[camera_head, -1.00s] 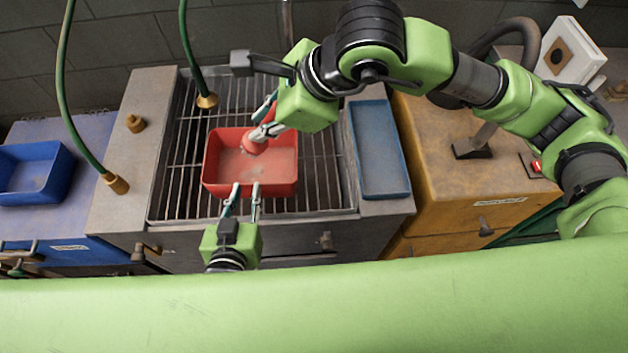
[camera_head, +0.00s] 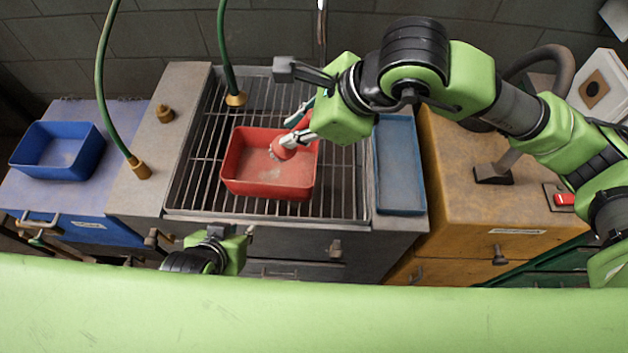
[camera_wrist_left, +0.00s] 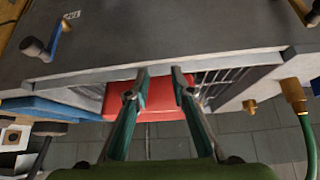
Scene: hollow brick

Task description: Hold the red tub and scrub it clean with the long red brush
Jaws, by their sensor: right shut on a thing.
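The red tub (camera_head: 268,190) sits on the metal grate of the sink, and it also shows in the left wrist view (camera_wrist_left: 160,100). My right gripper (camera_head: 302,128) is shut on the red brush (camera_head: 283,148), whose head is inside the tub, low near its back wall. I cannot tell if the bristles touch the tub floor. The brush handle is mostly hidden by the gripper. My left gripper (camera_wrist_left: 161,82) is open and empty, its two fingers apart. In the head view it is low at the sink's front edge, clear of the tub, its fingers mostly hidden.
The grate (camera_head: 343,190) has free room around the tub. A blue tray (camera_head: 400,170) lies right of the sink, and a blue bin (camera_head: 60,150) stands at the left. A wooden cabinet (camera_head: 470,210) stands at the right.

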